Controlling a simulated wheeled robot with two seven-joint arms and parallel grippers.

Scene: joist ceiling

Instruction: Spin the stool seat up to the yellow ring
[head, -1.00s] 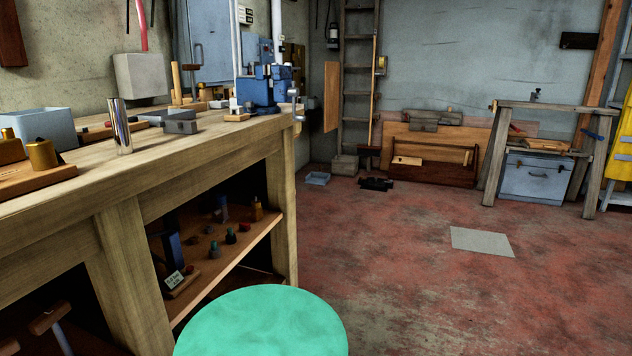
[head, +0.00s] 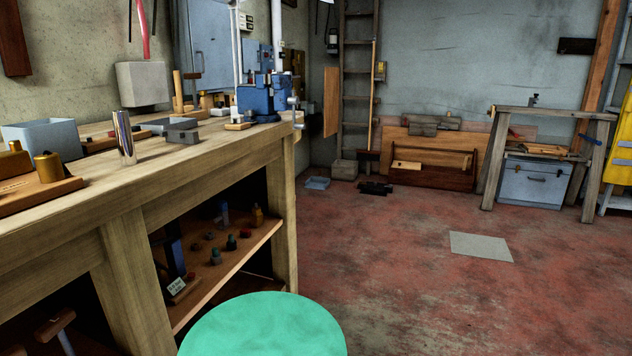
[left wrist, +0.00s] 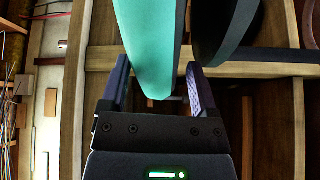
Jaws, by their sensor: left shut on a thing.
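The round teal stool seat (head: 262,330) shows at the bottom of the head view, in front of the workbench; its near part is cut off by the frame. In the left wrist view the seat (left wrist: 150,40) appears edge-on, its rim running down between the fingers. My left gripper (left wrist: 158,88) is shut on the seat's rim. A dark rounded shape (left wrist: 225,28) lies alongside the seat there; I cannot tell what part it is. The yellow ring and the stool's post are not visible. My right gripper is in neither view.
The wooden workbench (head: 180,178) stands close at the left, with an open shelf (head: 225,265) of small items beside the seat. A blue vise (head: 262,100) sits on its far end. Red floor to the right is open, with a grey sheet (head: 481,246) on it.

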